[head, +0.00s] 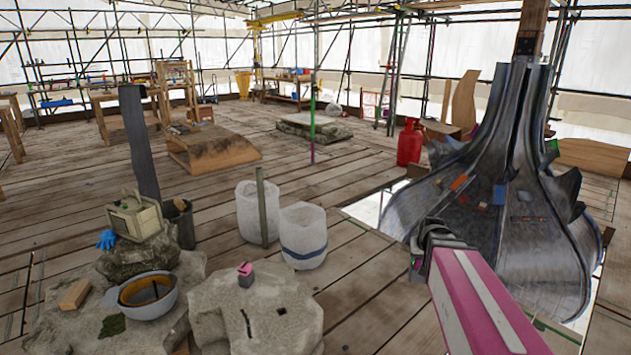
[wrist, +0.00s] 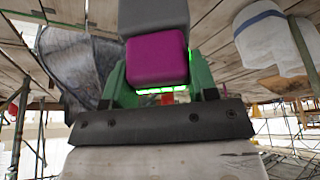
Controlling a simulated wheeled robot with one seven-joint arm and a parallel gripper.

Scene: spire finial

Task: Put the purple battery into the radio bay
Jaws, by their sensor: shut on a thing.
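In the wrist view, my gripper (wrist: 160,88) has green fingers on either side of a purple block with a grey far end, the battery (wrist: 157,58). It is shut on it. A similar pink-and-grey block (head: 245,274) stands on a pale stone. The beige radio (head: 135,217) sits tilted on a rock at the left; its bay cannot be made out clearly.
A blue glove (head: 106,239) lies beside the radio. A grey bowl-like helmet (head: 150,305) and a wooden block (head: 74,294) lie in front. Two white bags (head: 303,238) and a post (head: 262,205) stand between my gripper and the radio. The metal finial (head: 480,200) fills the right.

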